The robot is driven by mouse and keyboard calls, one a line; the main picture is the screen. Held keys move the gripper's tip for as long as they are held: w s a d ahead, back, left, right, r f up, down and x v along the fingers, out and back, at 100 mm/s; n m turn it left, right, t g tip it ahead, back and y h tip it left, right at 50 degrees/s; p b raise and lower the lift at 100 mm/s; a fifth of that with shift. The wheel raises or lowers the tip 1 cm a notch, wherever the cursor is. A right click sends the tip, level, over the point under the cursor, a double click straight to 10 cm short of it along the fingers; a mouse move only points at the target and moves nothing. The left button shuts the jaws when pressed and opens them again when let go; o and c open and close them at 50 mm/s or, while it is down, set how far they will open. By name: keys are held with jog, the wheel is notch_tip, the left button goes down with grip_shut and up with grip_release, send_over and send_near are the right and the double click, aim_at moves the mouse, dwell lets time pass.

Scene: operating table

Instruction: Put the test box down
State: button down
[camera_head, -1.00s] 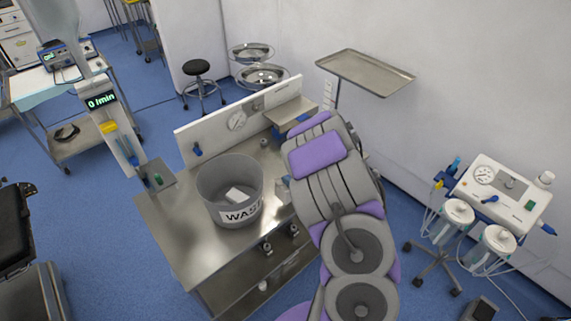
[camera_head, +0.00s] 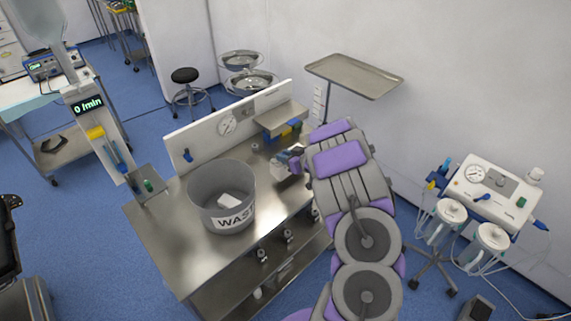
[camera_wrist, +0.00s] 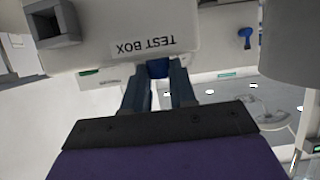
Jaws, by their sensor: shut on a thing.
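The test box (camera_wrist: 200,28) is white with a "TEST BOX" label, which reads upside down in the wrist view. My gripper (camera_wrist: 158,72) is shut on it, with dark blue fingers at the edge by the label. In the head view, a small pale box shape (camera_head: 283,160) shows beside my purple and grey arm, above the back right part of the metal table (camera_head: 165,235). My arm hides part of it. I cannot tell whether the box touches the table.
A grey waste bin (camera_head: 198,205) with a white item (camera_head: 230,200) inside stands on the table's left part. A white back panel (camera_head: 205,140) and a small raised shelf (camera_head: 283,116) line the rear. The table's front left is clear. A tray stand (camera_head: 350,75) is behind.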

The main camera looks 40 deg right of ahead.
jog(key=f, duration=0.2)
jog(key=d+f+b, duration=0.1)
jog(key=shift+f, duration=0.35)
jog(key=shift+r, duration=0.1)
jog(key=c, duration=1)
grip_release()
jog(key=shift+a, duration=0.35)
jog(key=shift+o, duration=0.4)
jog(key=shift+d, duration=0.1)
